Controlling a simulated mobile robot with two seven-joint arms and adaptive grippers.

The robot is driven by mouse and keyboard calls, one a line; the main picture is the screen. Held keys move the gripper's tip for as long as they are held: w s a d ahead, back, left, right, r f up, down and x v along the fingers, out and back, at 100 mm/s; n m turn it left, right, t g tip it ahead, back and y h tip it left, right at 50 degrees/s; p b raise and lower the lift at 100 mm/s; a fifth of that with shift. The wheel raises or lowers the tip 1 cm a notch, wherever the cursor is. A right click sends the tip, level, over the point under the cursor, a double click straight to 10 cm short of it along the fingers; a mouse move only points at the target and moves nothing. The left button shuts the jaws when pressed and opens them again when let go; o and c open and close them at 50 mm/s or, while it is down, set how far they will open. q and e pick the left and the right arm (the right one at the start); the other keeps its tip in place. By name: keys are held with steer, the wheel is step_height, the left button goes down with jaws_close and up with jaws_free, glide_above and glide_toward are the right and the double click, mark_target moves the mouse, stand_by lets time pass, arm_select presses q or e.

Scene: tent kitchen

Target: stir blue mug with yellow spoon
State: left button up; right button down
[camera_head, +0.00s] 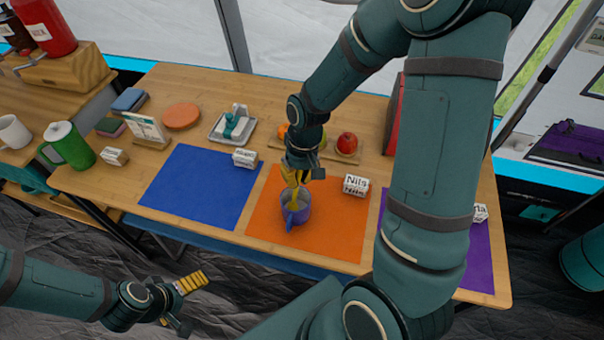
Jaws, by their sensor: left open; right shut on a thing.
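The blue mug (297,210) stands upright on the orange mat (335,235), near its left side. My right gripper (302,178) points down just above the mug's far rim. It is shut on the yellow spoon (293,180), which reaches down toward the mug's opening. The spoon's yellow blends with the yellow finger pads, and its lower end is hard to make out. My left gripper (188,303) is open and empty, low in front of the table and off its edge.
A blue mat (200,185) lies left of the orange one, a purple mat (480,258) right. White name blocks (355,186) stand by the mats. A board with a red apple (347,143) is behind the mug. A green pitcher (68,147) stands at left. The blue mat is mostly clear.

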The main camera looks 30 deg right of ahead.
steer(key=shift+s+d, duration=0.3)
steer(key=shift+d, duration=0.1)
step_height(320, 180, up, 8)
steer(key=d+p, duration=0.1)
steer(key=p, duration=0.6)
steer(key=shift+w+d+r, duration=0.15)
steer(key=shift+d+r, duration=0.1)
steer(key=shift+d, duration=0.05)
stand_by(0.3)
stand_by(0.6)
